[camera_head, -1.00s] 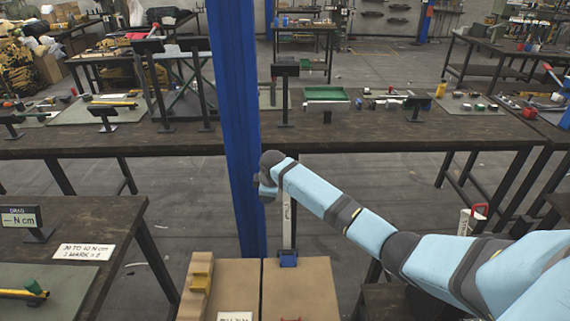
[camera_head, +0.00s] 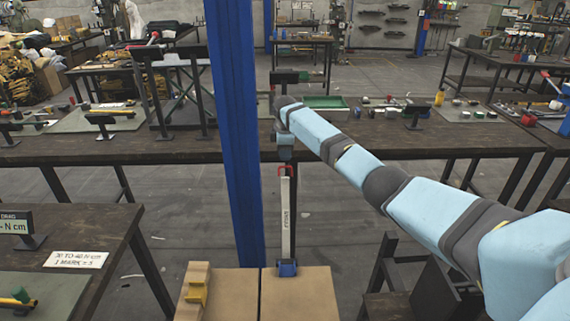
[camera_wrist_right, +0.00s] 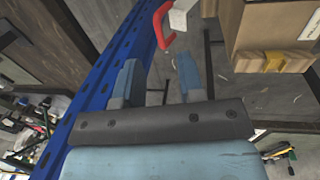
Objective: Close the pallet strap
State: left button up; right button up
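The pallet strap's buckle has a long pale lever (camera_head: 287,220) with a red handle (camera_head: 284,170) at its top. The lever stands upright from a blue base (camera_head: 287,268) on a cardboard box (camera_head: 315,294). My right gripper (camera_head: 285,152) is just above the red handle in the head view. In the right wrist view its two fingers (camera_wrist_right: 158,84) are apart with nothing between them. The red handle (camera_wrist_right: 161,27) and the pale lever end (camera_wrist_right: 182,14) lie beyond the fingertips there, apart from them. My left gripper is not in view.
A blue post (camera_head: 238,140) stands close to the left of the lever. A yellowish block (camera_head: 196,288) sits on the box's left part. A long dark table (camera_head: 180,150) with tools crosses behind. A dark table (camera_head: 95,222) is at left.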

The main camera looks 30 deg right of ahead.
aim_at(285, 167)
jog(key=f, duration=0.3)
jog(key=w+f, duration=0.1)
jog(key=f, duration=0.1)
jog(key=shift+d+f, duration=0.25)
jog(key=shift+f, duration=0.05)
grip_shut()
